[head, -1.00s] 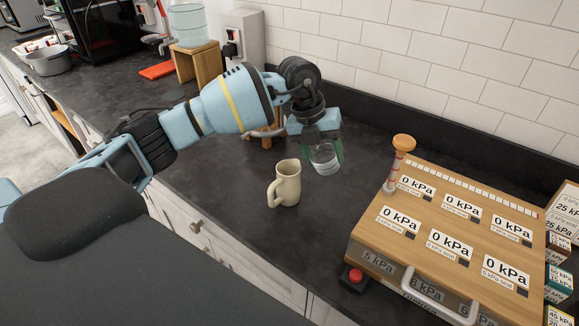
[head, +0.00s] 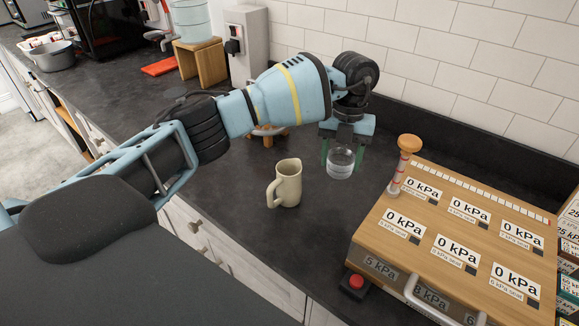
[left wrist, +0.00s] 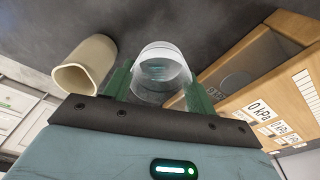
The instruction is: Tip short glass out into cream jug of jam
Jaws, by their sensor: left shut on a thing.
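The cream jug (head: 287,184) stands upright on the dark counter, its handle to the left; it also shows in the left wrist view (left wrist: 86,65). The short glass (head: 340,166) is clear and is held between the green fingers of my left gripper (head: 340,157). In the left wrist view the glass (left wrist: 162,72) sits between the fingers. My left gripper is shut on it, to the right of and behind the jug, pointing down. The glass looks roughly upright. I cannot tell what is in it, and the jug's inside is not clear. My right gripper is not seen.
A wooden stool (head: 200,62) stands far back left. Counter around the jug is clear.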

